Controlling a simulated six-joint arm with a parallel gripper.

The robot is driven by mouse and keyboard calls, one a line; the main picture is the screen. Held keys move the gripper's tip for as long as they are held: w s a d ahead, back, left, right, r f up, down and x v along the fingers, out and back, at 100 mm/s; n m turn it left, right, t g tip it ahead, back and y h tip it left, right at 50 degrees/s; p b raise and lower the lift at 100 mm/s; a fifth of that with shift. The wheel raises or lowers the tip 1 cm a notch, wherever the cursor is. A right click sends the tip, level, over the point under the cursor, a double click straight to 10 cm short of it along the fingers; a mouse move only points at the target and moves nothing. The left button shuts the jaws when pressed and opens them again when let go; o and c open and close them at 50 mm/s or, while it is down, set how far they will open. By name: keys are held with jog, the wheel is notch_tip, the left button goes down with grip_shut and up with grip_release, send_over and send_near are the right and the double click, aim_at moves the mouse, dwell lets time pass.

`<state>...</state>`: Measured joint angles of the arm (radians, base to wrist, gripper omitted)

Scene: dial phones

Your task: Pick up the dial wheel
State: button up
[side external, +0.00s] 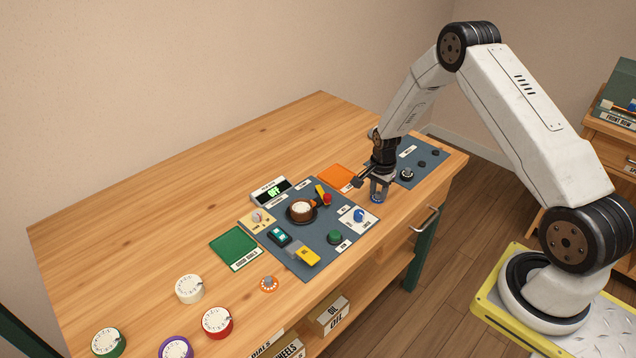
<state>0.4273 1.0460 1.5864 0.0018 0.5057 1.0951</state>
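Several round dials with white faces stand at the near left of the bench: a white one (190,289), a green-rimmed one (109,342), a purple-rimmed one (176,348) and a red-rimmed one (217,322). Which part is the dial wheel I cannot tell. A brown-and-cream round part (302,209) sits in a dark holder on the grey work mat (312,262). My gripper (378,197) points down near the bench's right end, far from the dials.
The mat also bears a green button (335,237), a yellow block (308,256) and a blue knob (359,215). A green pad (233,248) and an orange pad (337,178) flank it. A lit display (272,191) stands behind. The bench's back left is clear.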

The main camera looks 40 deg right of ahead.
grip_shut()
jog(key=shift+r, duration=0.15)
jog(key=shift+r, duration=0.85)
jog(key=s+a+r, duration=0.2)
jog(key=s+r, duration=0.3)
jog(key=s, duration=0.1)
jog(key=s+a+r, duration=0.2)
jog(key=s+r, duration=0.4)
jog(key=s, duration=0.1)
jog(key=shift+a, duration=0.35)
jog(key=shift+s, duration=0.1)
